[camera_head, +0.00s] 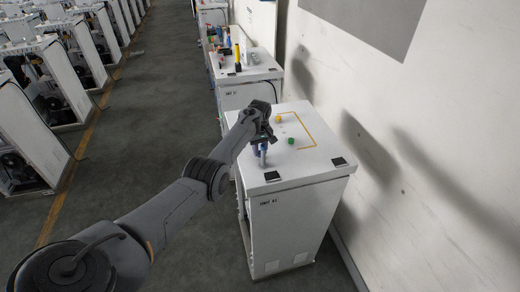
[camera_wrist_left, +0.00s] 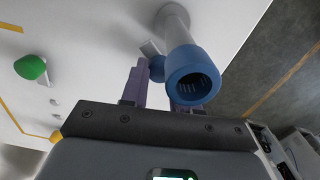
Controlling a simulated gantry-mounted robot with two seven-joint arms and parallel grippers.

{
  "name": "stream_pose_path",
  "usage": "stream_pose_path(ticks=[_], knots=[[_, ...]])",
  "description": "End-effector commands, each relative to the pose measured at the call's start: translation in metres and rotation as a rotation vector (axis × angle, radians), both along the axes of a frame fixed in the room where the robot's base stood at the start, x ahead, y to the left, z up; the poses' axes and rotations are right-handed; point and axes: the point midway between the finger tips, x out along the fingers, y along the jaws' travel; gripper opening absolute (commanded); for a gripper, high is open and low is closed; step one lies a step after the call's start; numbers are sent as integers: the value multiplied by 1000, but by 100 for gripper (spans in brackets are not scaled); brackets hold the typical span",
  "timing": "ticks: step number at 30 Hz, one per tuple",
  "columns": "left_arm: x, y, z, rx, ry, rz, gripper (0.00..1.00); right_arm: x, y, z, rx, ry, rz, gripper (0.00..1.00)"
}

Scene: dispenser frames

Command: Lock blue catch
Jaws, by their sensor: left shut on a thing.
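The blue catch has a small blue knob (camera_wrist_left: 157,68), which sits between the purple fingers of my left gripper (camera_wrist_left: 160,88) in the left wrist view. My left gripper is shut on it. A pale post with a hollow blue collar (camera_wrist_left: 193,78) stands right beside the knob and hides part of one finger. In the head view, my left gripper (camera_head: 261,147) is at the left edge of the nearest white cabinet's top (camera_head: 310,165). The blue part (camera_head: 263,150) shows just below the wrist. My right gripper is out of view.
A green knob (camera_head: 291,141) and a yellow knob (camera_head: 278,118) stand on the same top, inside or near a yellow line. Dark square pads lie at its front corners. A second cabinet (camera_head: 245,75) with objects stands behind. The wall is close on the right.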

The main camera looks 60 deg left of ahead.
Motion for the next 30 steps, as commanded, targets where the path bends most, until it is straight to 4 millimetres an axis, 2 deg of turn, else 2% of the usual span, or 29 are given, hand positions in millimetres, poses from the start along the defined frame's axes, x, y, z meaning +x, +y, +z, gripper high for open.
stream_pose_path(ticks=[18, 30], knots=[[0, 0, 1, -1, 1, -492, 0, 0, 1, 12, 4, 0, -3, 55], [0, 0, 1, -1, 0, -648, 0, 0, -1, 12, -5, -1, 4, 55]])
